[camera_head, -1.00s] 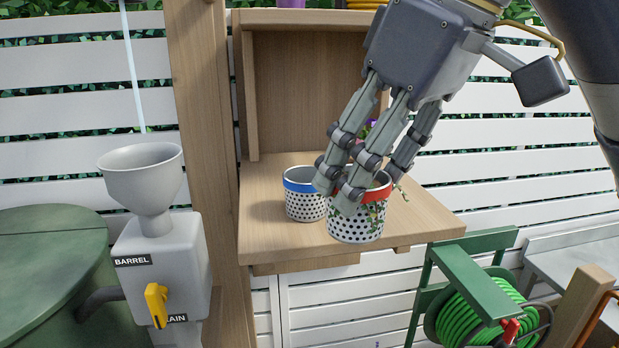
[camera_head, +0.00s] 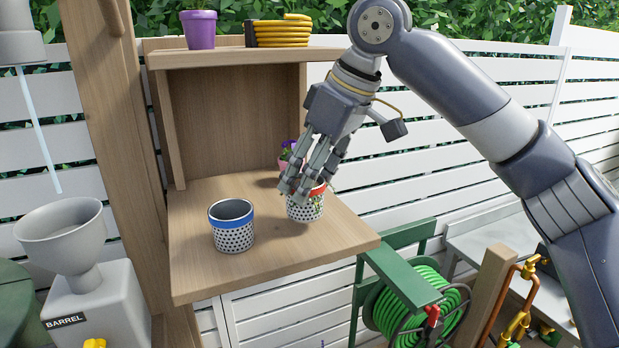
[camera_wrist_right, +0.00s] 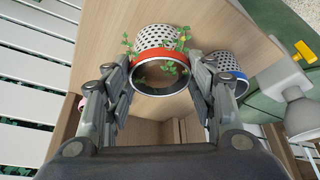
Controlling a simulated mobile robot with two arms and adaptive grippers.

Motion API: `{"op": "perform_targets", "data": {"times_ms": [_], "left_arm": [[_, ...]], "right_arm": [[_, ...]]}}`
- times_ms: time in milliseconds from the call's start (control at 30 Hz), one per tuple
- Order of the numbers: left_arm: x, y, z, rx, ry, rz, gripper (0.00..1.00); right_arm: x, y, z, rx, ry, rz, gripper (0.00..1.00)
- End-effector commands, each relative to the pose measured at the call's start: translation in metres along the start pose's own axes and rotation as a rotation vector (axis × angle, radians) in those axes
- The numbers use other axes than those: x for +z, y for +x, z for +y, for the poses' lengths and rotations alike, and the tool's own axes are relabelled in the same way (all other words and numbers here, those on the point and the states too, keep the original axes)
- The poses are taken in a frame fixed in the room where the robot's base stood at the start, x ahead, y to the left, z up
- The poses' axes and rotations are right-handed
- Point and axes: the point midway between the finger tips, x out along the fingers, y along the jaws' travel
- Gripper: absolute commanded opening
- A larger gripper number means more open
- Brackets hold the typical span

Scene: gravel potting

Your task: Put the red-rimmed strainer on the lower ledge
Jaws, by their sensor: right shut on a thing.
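The red-rimmed strainer (camera_head: 305,210) is white with dark holes and a leafy vine in it. My right gripper (camera_head: 302,188) is shut on it from above, fingers over its rim. In the right wrist view the red-rimmed strainer (camera_wrist_right: 156,38) shows between the two sides of my right gripper (camera_wrist_right: 158,72). It is at the right part of the lower ledge (camera_head: 215,271), a wooden shelf, with a shadow below it. I cannot tell whether its base touches the wood. My left gripper is not in view.
A blue-rimmed strainer (camera_head: 233,236) stands on the ledge, left of the red-rimmed one. A flowering plant in a pink pot (camera_head: 286,163) is behind. The upper shelf holds a purple pot (camera_head: 200,30) and a yellow hose coil (camera_head: 279,33). A green hose reel (camera_head: 396,312) is lower right.

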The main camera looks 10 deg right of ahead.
Motion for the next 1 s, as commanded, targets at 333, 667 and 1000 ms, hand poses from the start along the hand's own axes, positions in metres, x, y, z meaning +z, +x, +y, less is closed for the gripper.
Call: {"op": "perform_targets", "data": {"times_ms": [333,667,1000], "left_arm": [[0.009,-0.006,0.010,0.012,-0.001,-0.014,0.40],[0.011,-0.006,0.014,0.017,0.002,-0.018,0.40],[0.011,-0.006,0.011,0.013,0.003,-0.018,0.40]], "right_arm": [[0.008,0.018,0.000,0.000,0.000,0.001,0.27],[0.010,0.022,-0.001,0.000,0.001,0.000,0.71],[0.009,0.020,-0.001,0.000,0.001,0.001,0.71]]}}
